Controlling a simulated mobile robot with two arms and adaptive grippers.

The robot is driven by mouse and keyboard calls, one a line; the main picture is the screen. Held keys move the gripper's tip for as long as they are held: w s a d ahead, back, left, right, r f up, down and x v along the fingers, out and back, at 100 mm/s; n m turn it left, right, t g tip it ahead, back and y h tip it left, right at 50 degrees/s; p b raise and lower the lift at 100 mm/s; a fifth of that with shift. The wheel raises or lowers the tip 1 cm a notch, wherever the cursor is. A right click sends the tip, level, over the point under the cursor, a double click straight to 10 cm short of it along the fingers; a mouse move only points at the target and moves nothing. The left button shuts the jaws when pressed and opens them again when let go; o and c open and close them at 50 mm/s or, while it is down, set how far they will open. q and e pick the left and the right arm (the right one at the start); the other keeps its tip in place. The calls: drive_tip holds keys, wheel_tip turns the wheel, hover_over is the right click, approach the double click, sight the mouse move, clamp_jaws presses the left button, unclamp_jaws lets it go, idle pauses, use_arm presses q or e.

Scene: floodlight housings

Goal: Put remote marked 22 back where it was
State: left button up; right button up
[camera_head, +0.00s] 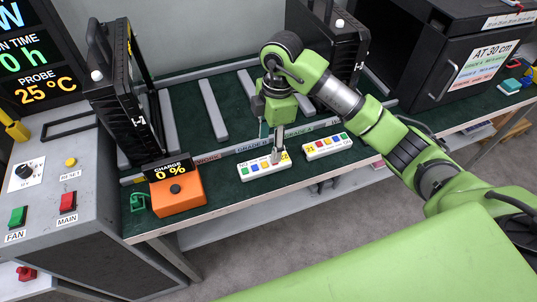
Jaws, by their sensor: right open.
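A white remote (252,168) with coloured buttons lies near the front edge of the green bench top. Its yellow number tag is at its right end, partly behind my gripper and too small to read surely. A second white remote (327,146) lies to its right, apart from it, with a yellow tag that seems to read 21. My right gripper (275,157) points down at the right half of the first remote, open, with its fingers at the buttons. I cannot tell if they touch it. My left gripper is not in view.
An orange charge box (178,192) reading 0 % stands left of the remotes, with a small green clamp (139,202) beside it. Black floodlight housings (121,95) stand behind. Grey bars (214,110) lie on the bench. A control panel (60,165) is at left, a black oven-like box (455,65) at right.

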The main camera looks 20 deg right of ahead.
drive_tip(key=shift+d+r, duration=0.2)
drive_tip(key=shift+r, duration=2.1)
